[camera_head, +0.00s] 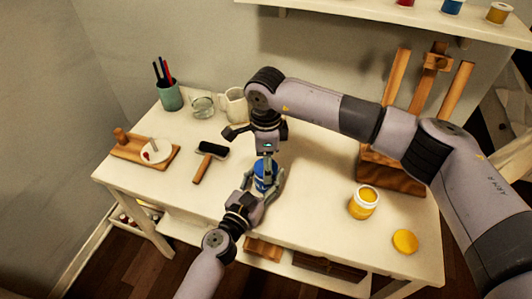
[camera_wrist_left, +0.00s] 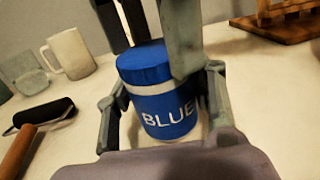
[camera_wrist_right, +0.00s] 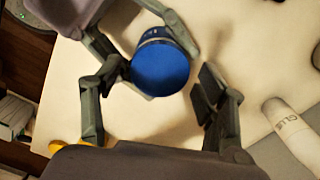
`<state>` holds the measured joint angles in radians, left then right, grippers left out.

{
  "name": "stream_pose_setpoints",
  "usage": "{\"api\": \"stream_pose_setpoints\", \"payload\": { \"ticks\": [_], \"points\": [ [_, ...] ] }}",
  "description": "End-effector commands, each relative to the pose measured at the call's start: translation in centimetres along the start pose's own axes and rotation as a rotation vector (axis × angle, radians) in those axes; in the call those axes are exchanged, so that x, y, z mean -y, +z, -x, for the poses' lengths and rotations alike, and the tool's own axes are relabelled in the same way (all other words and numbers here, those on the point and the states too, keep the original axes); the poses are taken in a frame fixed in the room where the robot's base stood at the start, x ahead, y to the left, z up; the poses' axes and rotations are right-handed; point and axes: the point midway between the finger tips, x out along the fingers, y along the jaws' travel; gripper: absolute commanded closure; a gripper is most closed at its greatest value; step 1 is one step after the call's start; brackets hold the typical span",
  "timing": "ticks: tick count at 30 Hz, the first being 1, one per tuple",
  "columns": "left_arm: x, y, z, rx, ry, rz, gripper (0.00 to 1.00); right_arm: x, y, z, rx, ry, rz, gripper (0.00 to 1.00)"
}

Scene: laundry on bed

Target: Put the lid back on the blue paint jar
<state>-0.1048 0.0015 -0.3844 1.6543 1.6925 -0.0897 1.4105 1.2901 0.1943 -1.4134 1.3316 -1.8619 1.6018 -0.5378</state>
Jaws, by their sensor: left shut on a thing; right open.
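The blue paint jar (camera_head: 263,180) stands upright near the table's front edge. In the left wrist view the jar (camera_wrist_left: 168,112) shows its BLUE label, and the blue lid (camera_wrist_left: 144,62) sits on top above a pale band. My left gripper (camera_head: 265,187) is shut around the jar's sides. My right gripper (camera_head: 263,150) is directly above the jar, pointing down, with its fingers apart. In the right wrist view the lid's round top (camera_wrist_right: 160,68) lies between the open right fingers, with a gap on the right side. Whether the left finger touches it I cannot tell.
An open yellow paint jar (camera_head: 364,203) and a yellow lid (camera_head: 405,241) are to the right. A brayer (camera_head: 209,160), wooden board (camera_head: 132,148), pen cup (camera_head: 170,96), glass (camera_head: 202,106) and mug (camera_head: 237,104) are to the left and back. An easel (camera_head: 390,172) stands behind.

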Motion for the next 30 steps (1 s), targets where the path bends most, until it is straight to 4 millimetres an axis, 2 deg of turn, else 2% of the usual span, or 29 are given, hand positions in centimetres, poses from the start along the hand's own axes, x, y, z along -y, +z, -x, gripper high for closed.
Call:
{"api": "stream_pose_setpoints", "payload": {
  "ticks": [10, 30],
  "points": [
    [-0.02, 0.0, 0.0, 0.0, 0.0, 0.0, 1.0, -0.02, 0.02, -0.3, 0.0, 0.0, 0.0, 0.35],
    [-0.02, 0.0, 0.0, 0.0, 0.0, 0.0, 1.0, -0.01, 0.01, -0.26, 0.0, 0.0, 0.0, 0.79]
  ]
}}
